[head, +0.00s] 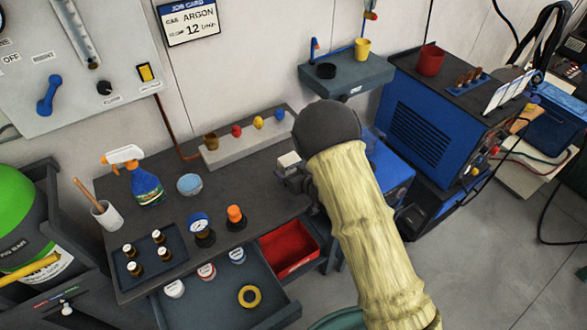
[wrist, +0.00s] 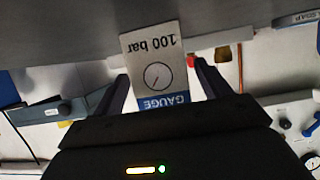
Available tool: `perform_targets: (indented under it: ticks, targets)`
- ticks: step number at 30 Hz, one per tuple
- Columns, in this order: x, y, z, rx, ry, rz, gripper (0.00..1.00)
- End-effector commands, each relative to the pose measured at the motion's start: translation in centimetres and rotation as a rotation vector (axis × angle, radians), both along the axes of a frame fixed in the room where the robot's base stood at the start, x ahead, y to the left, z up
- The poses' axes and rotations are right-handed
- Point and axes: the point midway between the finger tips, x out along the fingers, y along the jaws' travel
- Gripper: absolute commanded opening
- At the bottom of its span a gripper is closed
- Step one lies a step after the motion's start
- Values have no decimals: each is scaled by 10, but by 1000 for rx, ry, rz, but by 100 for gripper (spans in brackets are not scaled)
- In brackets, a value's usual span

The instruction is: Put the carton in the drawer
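The carton (wrist: 155,72) is a small white box with a blue band, marked "GAUGE 100 bar", upside down in the wrist view. In the head view the carton (head: 289,160) shows as a pale block at the right part of the bench top. My gripper (head: 290,181) is right by it, partly hidden by my arm. In the wrist view the fingers of my gripper (wrist: 162,68) stand on both sides of the carton, with a narrow gap at the right finger. The drawer (head: 215,309) is pulled out below the bench front, with several small items in it.
A red bin (head: 289,247) sits at the drawer's right. On the bench are a spray bottle (head: 146,184), a gauge (head: 199,224), an orange-capped item (head: 235,215), a tray of small bottles (head: 122,272) and a rack (head: 245,143) of coloured pieces. A blue machine (head: 420,130) stands right.

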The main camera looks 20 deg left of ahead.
Motion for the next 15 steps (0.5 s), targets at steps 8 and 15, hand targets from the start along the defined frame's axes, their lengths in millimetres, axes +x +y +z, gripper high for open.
perform_targets:
  ticks: [8, 15]
  targets:
    - [-2, -3, 4, 0, 0, -1, 76]
    - [-23, -28, 16, 1, 1, -3, 76]
